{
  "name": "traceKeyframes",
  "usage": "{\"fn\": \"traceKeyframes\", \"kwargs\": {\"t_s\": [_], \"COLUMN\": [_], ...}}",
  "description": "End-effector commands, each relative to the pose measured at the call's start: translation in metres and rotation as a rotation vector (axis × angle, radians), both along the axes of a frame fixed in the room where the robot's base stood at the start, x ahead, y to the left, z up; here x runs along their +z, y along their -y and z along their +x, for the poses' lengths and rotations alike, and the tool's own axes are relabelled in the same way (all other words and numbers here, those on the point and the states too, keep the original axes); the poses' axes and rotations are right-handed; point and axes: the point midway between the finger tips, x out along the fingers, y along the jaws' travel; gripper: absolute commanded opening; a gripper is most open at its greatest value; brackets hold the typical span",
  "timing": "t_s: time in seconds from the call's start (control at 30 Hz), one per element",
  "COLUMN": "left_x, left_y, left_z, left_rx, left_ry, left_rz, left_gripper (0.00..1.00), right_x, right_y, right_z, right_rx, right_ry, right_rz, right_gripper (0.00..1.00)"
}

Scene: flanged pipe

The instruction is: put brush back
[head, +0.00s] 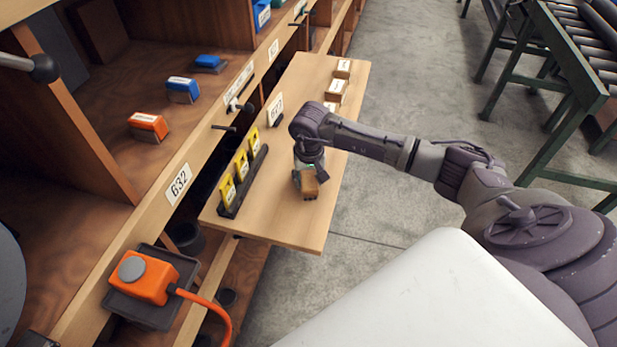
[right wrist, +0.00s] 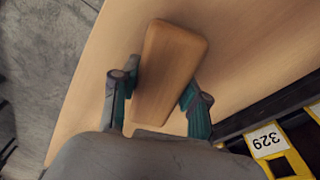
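The brush (head: 309,184), a wooden block, is at my right gripper (head: 308,168) over the front part of the pull-out board (head: 305,225). In the right wrist view the brush's brown top (right wrist: 170,70) lies between the two green fingers of my right gripper (right wrist: 162,88). They sit against its two long sides. I cannot tell whether the brush touches the board or hangs just above it. Its underside is mostly hidden. My left gripper is not in view.
A black rack with several yellow tags (head: 242,166) stands along the board's left side. Small labelled wooden blocks (head: 335,90) stand at its far end. An orange box with a cable (head: 143,277) is lower left. Orange (head: 148,127) and blue (head: 182,90) blocks lie on the shelf.

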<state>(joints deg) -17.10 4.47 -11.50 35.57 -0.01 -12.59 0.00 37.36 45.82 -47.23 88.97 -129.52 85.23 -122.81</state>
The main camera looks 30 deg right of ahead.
Motion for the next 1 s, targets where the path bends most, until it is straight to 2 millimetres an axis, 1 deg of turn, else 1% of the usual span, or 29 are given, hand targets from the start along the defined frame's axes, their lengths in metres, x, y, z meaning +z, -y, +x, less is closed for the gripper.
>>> {"fn": "traceKeyframes", "kwargs": {"t_s": [0.03, 0.13, 0.43, 0.53, 0.57, 0.67, 1.0], "left_x": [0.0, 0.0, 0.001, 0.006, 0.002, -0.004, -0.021], "left_y": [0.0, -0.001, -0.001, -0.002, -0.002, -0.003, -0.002], "left_z": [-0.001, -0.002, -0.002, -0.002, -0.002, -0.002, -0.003], "left_rx": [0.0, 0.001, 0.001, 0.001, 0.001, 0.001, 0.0], "left_ry": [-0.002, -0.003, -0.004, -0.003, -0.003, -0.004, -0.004], "left_rz": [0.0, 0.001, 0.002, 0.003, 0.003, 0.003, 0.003], "left_gripper": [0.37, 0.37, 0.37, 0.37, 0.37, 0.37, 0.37], "right_x": [0.0, 0.0, 0.0, 0.005, 0.007, 0.022, 0.093], "right_y": [0.0, 0.0, 0.0, 0.0, 0.0, 0.0, -0.005], "right_z": [0.0, 0.0, 0.0, 0.0, 0.0, -0.001, -0.009], "right_rx": [0.0, 0.0, 0.0, 0.0, 0.0, 0.0, 0.001], "right_ry": [0.0, 0.0, -0.001, -0.001, 0.002, 0.005, 0.005], "right_rz": [0.0, 0.0, 0.0, 0.0, 0.0, -0.001, -0.001], "right_gripper": [0.53, 0.69, 0.69, 0.69, 0.69, 0.69, 0.69]}}
